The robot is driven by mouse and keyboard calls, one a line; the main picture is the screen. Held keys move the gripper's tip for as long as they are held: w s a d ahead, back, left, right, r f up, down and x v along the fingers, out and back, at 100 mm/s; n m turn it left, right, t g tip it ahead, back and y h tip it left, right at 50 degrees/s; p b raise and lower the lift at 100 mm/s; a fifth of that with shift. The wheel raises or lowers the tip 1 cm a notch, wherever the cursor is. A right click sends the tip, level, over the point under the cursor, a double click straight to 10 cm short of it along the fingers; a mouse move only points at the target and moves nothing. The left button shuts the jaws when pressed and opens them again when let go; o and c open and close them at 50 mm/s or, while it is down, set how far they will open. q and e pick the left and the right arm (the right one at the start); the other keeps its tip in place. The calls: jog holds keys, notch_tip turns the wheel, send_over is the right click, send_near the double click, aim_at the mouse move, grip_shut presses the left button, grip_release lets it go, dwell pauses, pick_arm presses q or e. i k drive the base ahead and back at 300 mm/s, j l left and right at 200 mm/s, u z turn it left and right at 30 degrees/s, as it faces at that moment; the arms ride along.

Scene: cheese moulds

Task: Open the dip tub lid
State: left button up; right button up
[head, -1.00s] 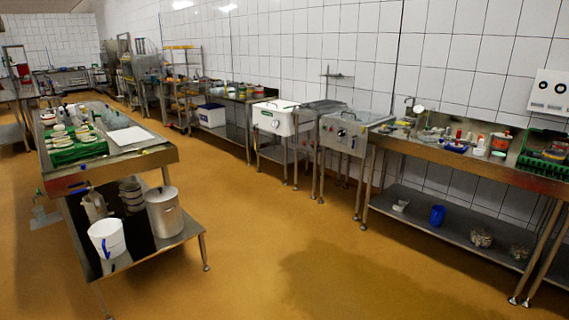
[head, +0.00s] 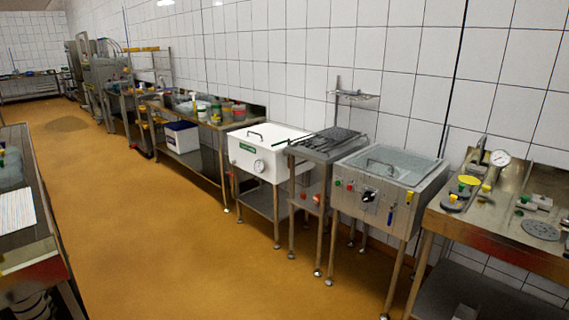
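Two lidded tubs stand along the right wall in the head view, and I cannot tell for sure which is the dip tub. One is a steel tub (head: 374,203) with a dial, coloured buttons and a blue-handled part on its front. Its grey lid (head: 390,166) has a bar handle and lies shut. The other is a white tub (head: 242,155) with a round gauge and a green label. Its white lid (head: 275,138) has a dark handle and looks shut. Neither of my grippers is in view.
A steel stand (head: 322,152) with a dark top is between the tubs. A steel bench (head: 500,232) with a gauge and small parts is at the right. A table edge (head: 38,255) is at the near left. The orange floor (head: 150,230) between is clear.

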aim_at(266, 134)
jog(key=i+j+u, duration=0.15)
jog(key=i, duration=2.6)
jog(key=k+l, duration=0.05)
